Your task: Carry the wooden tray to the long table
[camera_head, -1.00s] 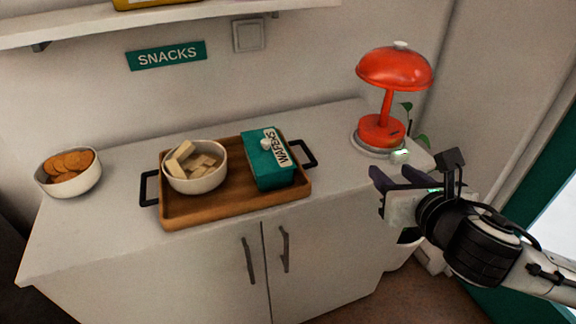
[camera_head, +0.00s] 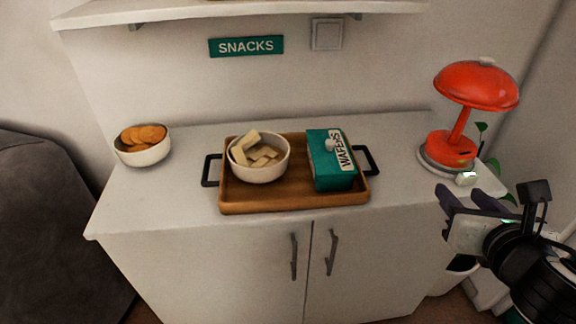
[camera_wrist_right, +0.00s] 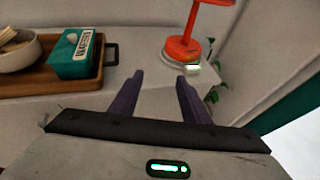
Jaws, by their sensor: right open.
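The wooden tray (camera_head: 295,203) lies flat on the white cabinet top, with a black handle at each short end. It holds a white bowl (camera_head: 259,172) of pale wafer pieces and a teal wafers box (camera_head: 333,177). The tray's right part also shows in the right wrist view (camera_wrist_right: 40,82). My right gripper (camera_head: 472,195) is open and empty, in front of the cabinet's right end, to the right of the tray and apart from it. Its two dark fingers (camera_wrist_right: 158,97) are spread in the wrist view. My left gripper is not in view. The long table is not in view.
A red lamp (camera_head: 454,146) stands at the cabinet top's right end, close behind my right gripper, with a plant beside it. A bowl of cookies (camera_head: 143,153) stands at the left. A shelf (camera_head: 240,11) hangs above. A grey seat-like shape (camera_head: 50,220) is at far left.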

